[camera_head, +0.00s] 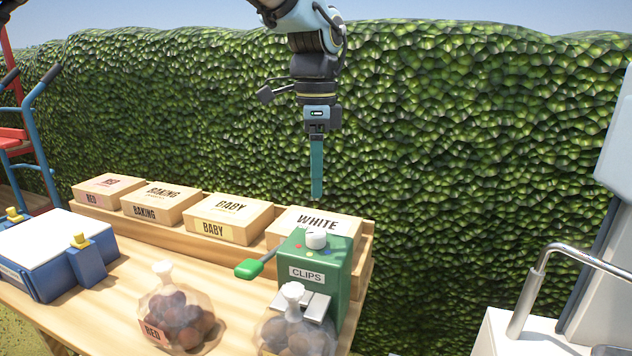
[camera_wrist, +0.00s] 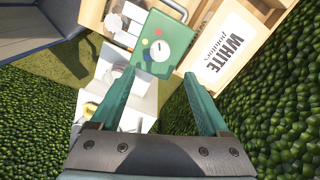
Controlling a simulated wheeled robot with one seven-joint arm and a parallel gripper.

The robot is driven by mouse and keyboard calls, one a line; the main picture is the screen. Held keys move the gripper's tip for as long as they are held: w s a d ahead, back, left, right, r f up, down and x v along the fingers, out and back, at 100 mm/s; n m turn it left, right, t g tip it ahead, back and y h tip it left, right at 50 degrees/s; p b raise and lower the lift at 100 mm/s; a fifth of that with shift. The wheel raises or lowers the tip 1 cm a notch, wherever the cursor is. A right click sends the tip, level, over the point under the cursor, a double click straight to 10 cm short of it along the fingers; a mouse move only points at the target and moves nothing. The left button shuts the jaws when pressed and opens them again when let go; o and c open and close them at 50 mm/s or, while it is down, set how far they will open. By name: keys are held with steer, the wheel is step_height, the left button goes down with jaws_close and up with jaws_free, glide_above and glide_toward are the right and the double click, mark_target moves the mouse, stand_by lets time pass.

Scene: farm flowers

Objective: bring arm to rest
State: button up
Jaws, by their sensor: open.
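My arm reaches in from the top of the head view, and my gripper (camera_head: 316,192) hangs pointing down in the air in front of the hedge, above and behind the WHITE box. In the head view its fingers overlap edge-on. In the wrist view my gripper (camera_wrist: 160,95) shows two teal fingers spread apart with nothing between them. The fingers touch nothing that I can see.
A wooden table (camera_head: 120,285) holds BAKING (camera_head: 160,200), BABY (camera_head: 228,218) and WHITE (camera_head: 312,226) boxes, a RED box (camera_head: 108,189), a green CLIPS dispenser (camera_head: 315,262), two potato bags (camera_head: 180,318) (camera_head: 293,330) and a blue-white device (camera_head: 50,250). A hedge (camera_head: 480,150) stands behind.

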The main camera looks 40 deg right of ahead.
stand_by(0.3)
steer(key=w+a+f+n, duration=0.4)
steer(key=w+a+n, duration=0.15)
steer(key=a, duration=0.35)
steer(key=w+a+f+n, duration=0.3)
steer(key=w+a+n, duration=0.25)
steer(key=a, duration=0.35)
steer(key=s+a+f+n, duration=0.1)
steer(key=a+f+n, duration=0.2)
steer(key=a+n, duration=0.3)
steer(key=s+a+f+n+t, duration=0.1)
steer(key=a+f+n, duration=0.3)
steer(key=a, duration=1.3)
steer(key=n, duration=0.3)
steer(key=shift+f+t, duration=0.15)
steer(key=shift+t, duration=0.15)
steer(key=shift+a, duration=0.1)
stand_by(1.3)
